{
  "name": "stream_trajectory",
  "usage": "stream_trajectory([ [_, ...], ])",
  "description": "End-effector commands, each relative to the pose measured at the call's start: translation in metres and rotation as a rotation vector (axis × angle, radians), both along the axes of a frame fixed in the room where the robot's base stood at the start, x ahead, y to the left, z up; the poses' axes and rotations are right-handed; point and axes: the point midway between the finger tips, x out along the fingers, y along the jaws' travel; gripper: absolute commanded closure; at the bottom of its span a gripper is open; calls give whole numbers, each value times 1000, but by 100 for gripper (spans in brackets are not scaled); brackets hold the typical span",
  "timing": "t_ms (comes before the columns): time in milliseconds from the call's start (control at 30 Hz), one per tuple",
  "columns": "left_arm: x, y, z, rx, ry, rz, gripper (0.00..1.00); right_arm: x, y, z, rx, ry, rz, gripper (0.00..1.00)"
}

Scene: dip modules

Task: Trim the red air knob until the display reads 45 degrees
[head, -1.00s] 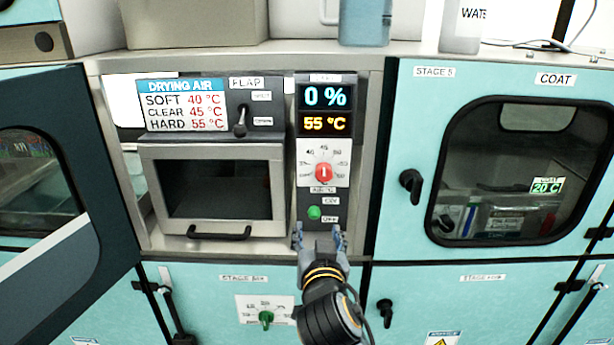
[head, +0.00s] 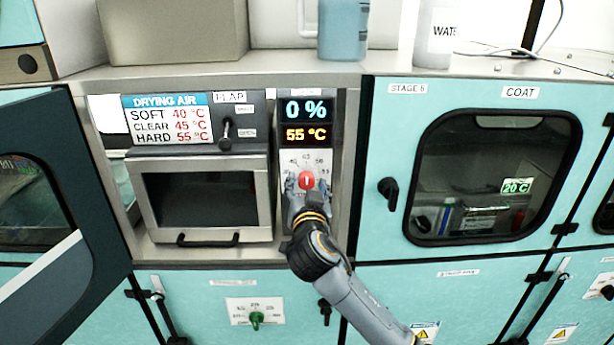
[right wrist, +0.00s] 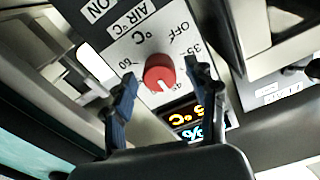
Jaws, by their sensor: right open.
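The red air knob (head: 306,180) sits on a white dial plate below the display, and it also shows in the right wrist view (right wrist: 159,72). The display (head: 306,134) reads 55 °C in orange, under a blue 0 % readout (head: 306,109). My right gripper (head: 306,187) is open in front of the panel, its fingers on either side of the knob's lower part in the head view. In the right wrist view the fingers (right wrist: 160,90) stand apart with the knob between and beyond them. Contact with the knob does not show. My left gripper is not in view.
A drying air card (head: 168,120) lists SOFT 40, CLEAR 45 and HARD 55 °C. A flap lever (head: 226,134) and a windowed drawer with a black handle (head: 208,240) are left of the panel. A closed coat door (head: 400,110) is at right. A dark open door (head: 75,200) stands at left.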

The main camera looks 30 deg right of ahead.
Motion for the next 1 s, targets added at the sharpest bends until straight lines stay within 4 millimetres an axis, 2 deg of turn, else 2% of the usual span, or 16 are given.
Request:
stream_trajectory([
  [133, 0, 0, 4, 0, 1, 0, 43, 7, -5, 1, -1, 1, -1, 43],
  [400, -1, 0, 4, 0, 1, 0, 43, 8, -5, 0, 0, 0, 0, 43],
  [433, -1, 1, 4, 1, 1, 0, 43, 8, -5, 0, 0, 0, 0, 45],
  [700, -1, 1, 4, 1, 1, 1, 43, 8, -6, 0, -1, 1, -1, 97],
  [1000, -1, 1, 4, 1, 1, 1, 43, 8, -6, 0, -31, 19, -1, 97],
])
